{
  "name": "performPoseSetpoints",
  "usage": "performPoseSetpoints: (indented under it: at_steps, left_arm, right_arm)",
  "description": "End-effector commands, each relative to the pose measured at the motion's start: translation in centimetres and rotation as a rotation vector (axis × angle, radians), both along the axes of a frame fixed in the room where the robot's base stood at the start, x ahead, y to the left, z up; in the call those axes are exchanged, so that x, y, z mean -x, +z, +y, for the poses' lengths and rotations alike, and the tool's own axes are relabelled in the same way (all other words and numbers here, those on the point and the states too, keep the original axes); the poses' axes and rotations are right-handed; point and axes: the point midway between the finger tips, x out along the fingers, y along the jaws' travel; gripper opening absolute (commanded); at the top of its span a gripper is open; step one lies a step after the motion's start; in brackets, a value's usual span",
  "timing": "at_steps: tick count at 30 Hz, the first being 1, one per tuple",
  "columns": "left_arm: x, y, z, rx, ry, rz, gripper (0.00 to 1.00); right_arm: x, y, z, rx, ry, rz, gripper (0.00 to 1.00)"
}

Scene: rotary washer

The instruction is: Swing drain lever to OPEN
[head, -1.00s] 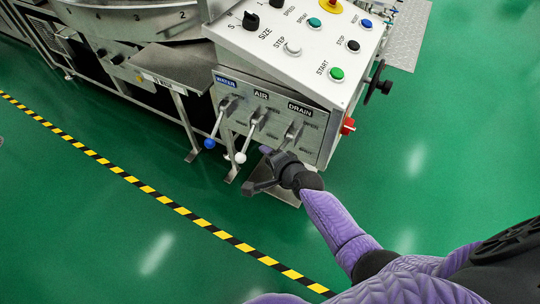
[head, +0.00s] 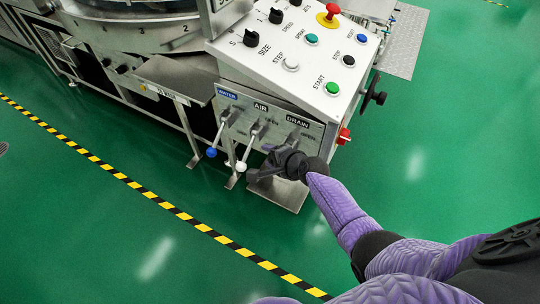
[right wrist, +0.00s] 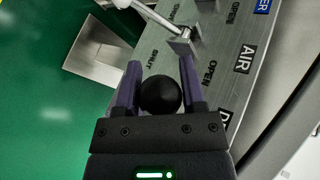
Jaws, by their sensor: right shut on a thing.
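The drain lever's black ball knob (right wrist: 160,95) shows in the right wrist view between the two purple-grey fingers of my right gripper (right wrist: 158,72), which is shut on it. In the head view my right gripper (head: 264,168) is in front of the lower part of the valve panel (head: 262,112), below the DRAIN label (head: 297,121). It hides the drain lever's knob and most of its rod there. In the right wrist view OPEN and SHUT marks show on the panel; the drain lever's exact angle cannot be told. My left gripper is not in view.
The water lever with a blue knob (head: 212,152) and the air lever with a white knob (head: 241,166) hang to the left, the air lever close to my gripper. A red knob (head: 343,136) and black handwheel (head: 374,97) stick out at right. Green floor is clear in front.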

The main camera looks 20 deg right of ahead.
Motion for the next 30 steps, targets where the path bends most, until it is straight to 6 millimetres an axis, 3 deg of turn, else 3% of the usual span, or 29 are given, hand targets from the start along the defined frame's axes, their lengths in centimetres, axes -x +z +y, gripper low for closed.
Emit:
performPoseSetpoints:
  at_steps: [5,6,11,22,30]
  left_arm:
    - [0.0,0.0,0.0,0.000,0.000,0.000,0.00]
    - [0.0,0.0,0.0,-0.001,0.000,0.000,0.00]
    - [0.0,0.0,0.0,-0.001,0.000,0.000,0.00]
    - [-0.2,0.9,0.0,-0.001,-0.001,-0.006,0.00]
    - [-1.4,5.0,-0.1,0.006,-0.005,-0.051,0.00]
  right_arm:
    - [-0.2,0.3,-0.1,0.003,-0.003,-0.009,0.00]
    - [-0.2,0.3,-0.1,0.004,-0.003,-0.010,0.54]
    - [-0.2,0.2,-0.1,0.003,-0.002,-0.007,0.86]
    - [0.6,1.0,-0.3,0.003,-0.001,-0.006,0.86]
    - [5.1,4.7,-1.7,0.003,-0.002,-0.007,0.86]
